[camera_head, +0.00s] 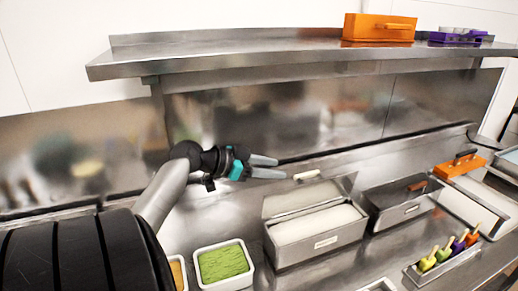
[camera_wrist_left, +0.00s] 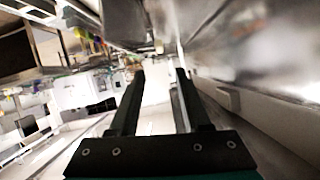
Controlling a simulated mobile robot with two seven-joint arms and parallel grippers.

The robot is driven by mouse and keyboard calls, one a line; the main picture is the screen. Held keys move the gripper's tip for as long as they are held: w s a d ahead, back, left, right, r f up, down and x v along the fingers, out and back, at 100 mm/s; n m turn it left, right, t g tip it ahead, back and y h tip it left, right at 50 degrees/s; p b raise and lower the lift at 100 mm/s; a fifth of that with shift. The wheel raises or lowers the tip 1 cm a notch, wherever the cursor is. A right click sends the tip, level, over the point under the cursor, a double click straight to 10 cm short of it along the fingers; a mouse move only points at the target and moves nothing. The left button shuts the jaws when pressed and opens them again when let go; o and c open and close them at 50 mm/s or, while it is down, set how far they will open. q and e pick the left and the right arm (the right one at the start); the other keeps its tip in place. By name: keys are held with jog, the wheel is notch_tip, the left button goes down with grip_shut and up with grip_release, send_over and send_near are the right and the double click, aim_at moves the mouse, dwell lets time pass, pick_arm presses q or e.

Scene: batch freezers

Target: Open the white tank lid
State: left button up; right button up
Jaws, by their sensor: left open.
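The white tank (camera_head: 318,250) is a steel box on the counter with a pale label on its front. Its lid (camera_head: 290,199) is raised and tilted up at the back, with a cream handle (camera_head: 307,175) at its top edge. White contents (camera_head: 318,223) show inside the tank. My left gripper (camera_head: 280,167) is open and empty, just left of the cream handle, and appears apart from it. In the left wrist view the open fingers (camera_wrist_left: 160,76) have nothing clearly held between them. My right gripper is not in view.
A green-filled tub (camera_head: 225,265) sits front left. A steel shelf (camera_head: 290,52) hangs above.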

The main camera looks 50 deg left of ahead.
pick_arm(q)
jog(key=shift+v, duration=1.85)
